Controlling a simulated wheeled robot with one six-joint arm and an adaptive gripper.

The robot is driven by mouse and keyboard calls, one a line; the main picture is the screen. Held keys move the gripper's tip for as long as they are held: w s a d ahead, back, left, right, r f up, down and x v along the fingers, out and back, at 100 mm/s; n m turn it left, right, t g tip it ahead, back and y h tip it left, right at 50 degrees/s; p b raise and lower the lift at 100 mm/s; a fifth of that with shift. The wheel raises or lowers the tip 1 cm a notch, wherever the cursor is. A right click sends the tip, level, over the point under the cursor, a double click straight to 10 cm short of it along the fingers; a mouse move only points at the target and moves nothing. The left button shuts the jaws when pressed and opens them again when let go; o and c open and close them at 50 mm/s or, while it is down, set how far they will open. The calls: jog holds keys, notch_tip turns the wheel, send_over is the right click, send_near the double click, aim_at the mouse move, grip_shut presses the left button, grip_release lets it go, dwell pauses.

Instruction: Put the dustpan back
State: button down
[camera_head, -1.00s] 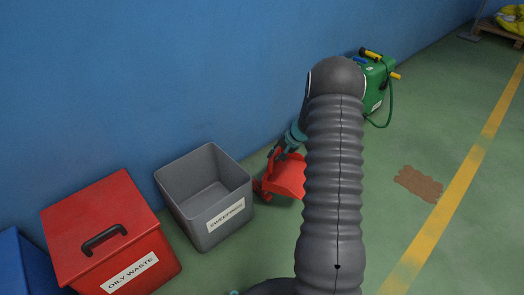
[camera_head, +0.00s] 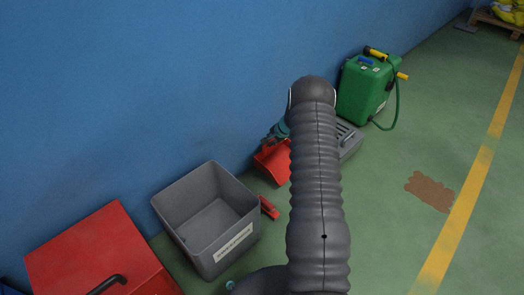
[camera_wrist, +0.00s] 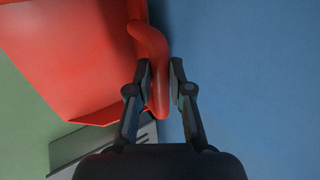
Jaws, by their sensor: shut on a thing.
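The red dustpan (camera_head: 273,162) is beside the blue wall, partly hidden by my arm in the head view. In the wrist view its broad red pan (camera_wrist: 70,50) fills the upper left, and its curved red handle lies between my fingers. My gripper (camera_wrist: 160,80) is shut on that handle. In the head view my gripper (camera_head: 272,138) shows only in part, close to the wall. Whether the pan touches the floor is not clear.
A grey slotted object (camera_head: 348,140) stands behind my arm, near a green canister (camera_head: 368,95) with a hose. A grey bin (camera_head: 205,225), a red bin (camera_head: 95,255) and a small red piece (camera_head: 268,208) are left. Open floor with a brown patch (camera_head: 428,192) is right.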

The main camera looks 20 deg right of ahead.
jog(key=shift+s+a+x, duration=0.1)
jog(key=shift+a+x, duration=0.15)
jog(key=shift+x, duration=1.1)
jog(key=shift+s+a+x, duration=0.1)
jog(key=shift+a+x, duration=0.2)
jog(key=shift+x, duration=1.05)
jog(key=shift+s+a+x, duration=0.1)
jog(key=shift+a+x, duration=0.15)
jog(key=shift+x, duration=1.15)
jog(key=shift+b, duration=0.35)
jog(key=c, duration=1.4)
grip_release()
jog(key=shift+f, duration=0.1)
jog(key=shift+o, duration=0.3)
